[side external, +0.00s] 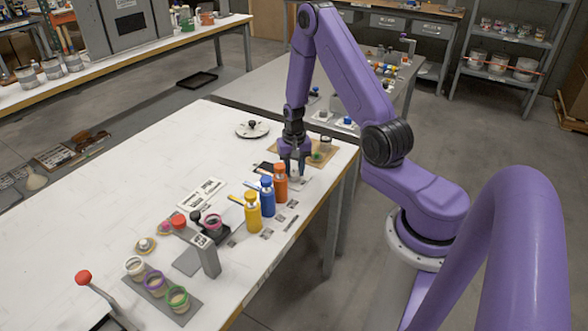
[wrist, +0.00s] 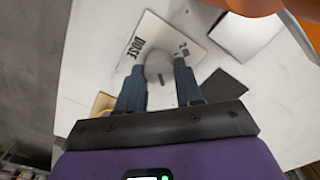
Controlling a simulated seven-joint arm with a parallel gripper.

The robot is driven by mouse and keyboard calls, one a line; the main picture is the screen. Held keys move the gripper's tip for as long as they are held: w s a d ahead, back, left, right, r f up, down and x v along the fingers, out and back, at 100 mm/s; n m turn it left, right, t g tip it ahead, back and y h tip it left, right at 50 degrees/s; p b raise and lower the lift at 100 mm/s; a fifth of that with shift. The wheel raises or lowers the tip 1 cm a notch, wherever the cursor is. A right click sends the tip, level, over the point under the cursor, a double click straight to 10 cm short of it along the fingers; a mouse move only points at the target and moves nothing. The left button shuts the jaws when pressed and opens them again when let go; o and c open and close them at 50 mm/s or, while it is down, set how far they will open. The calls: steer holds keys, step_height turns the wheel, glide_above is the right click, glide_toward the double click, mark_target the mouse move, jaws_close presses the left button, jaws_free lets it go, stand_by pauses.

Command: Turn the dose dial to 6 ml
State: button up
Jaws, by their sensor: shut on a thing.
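The dose dial shows in the wrist view as a grey round knob (wrist: 158,68) on a pale plate (wrist: 148,28) lettered DOSE. A dark mark, perhaps a digit, is near the plate's right edge; no dose setting is legible. My gripper (wrist: 160,78) has one finger on each side of the knob and is shut on it, pointing down. In the side view my gripper (side external: 293,168) is low over the far right part of the white table, beyond the orange bottle, and mostly hides the dial.
Orange (side external: 280,185), blue (side external: 267,198) and yellow (side external: 252,212) bottles stand in a row close to my gripper. A round plate with a black knob (side external: 252,127) is further back. Rimmed cups (side external: 155,283) and a red-knobbed lever (side external: 84,278) are at the near left. The left middle of the table is clear.

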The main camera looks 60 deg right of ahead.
mark_target(294, 172)
steer(key=shift+m, duration=1.6)
steer(key=o, duration=1)
steer(key=shift+o, duration=0.2)
steer(key=shift+r, duration=0.1)
step_height(294, 172, up, 17)
steer(key=shift+r, duration=0.15)
